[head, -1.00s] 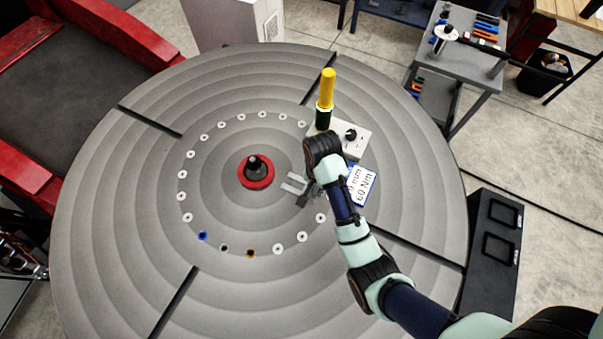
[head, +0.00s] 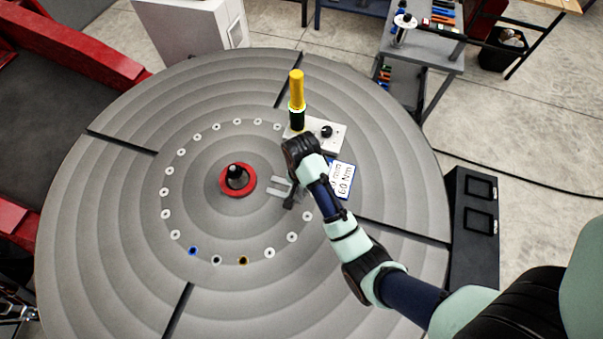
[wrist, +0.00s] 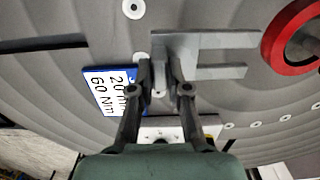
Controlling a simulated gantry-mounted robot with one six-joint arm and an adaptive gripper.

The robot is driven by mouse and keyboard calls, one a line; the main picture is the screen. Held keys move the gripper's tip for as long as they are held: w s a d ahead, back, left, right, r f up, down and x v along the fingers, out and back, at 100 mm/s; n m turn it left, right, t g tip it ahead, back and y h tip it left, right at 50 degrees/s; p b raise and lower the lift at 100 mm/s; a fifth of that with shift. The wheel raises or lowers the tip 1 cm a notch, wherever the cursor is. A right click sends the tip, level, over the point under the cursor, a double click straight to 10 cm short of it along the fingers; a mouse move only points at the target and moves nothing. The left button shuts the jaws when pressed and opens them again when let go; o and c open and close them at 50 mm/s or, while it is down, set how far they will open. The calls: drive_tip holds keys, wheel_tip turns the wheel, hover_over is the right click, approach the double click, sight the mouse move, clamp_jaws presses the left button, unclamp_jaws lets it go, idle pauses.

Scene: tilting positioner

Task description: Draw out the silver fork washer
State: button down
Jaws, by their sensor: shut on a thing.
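The silver fork washer (head: 279,189) is a flat, two-pronged grey piece to the right of the red ring (head: 238,180) and dark central stud (head: 235,171) on the round table. Its prongs point towards the ring, and it lies apart from it. In the wrist view the fork washer (wrist: 220,40) shows both prongs, with an open slot between them. My gripper (wrist: 160,75) is shut on its closed end; the head view shows my gripper (head: 291,196) partly hidden by my wrist. I cannot tell whether the washer touches the table.
A yellow-handled tool (head: 297,92) stands upright by a pale block with a black knob (head: 327,131). A blue-edged label plate (head: 343,180) reading 60 Nm lies beside my wrist. Small discs form a circle around the centre. The table's left side is mostly clear.

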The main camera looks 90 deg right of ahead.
idle(0.3)
drive_tip(key=shift+s+a+r+p, duration=0.1)
drive_tip(key=shift+s+r+p, duration=0.05)
drive_tip(key=shift+s+p, duration=0.25)
drive_tip(key=s+a+p, duration=0.2)
drive_tip(key=s+p, duration=0.2)
drive_tip(key=s, duration=0.2)
drive_tip(key=shift+s+a+p, duration=0.25)
drive_tip(key=shift+s+p, duration=0.05)
drive_tip(key=shift+s, duration=0.05)
idle(0.5)
drive_tip(key=shift+s+p, duration=0.15)
drive_tip(key=shift+p, duration=0.25)
idle(0.5)
wheel_tip(320, 180, up, 7)
drive_tip(key=p, duration=0.8)
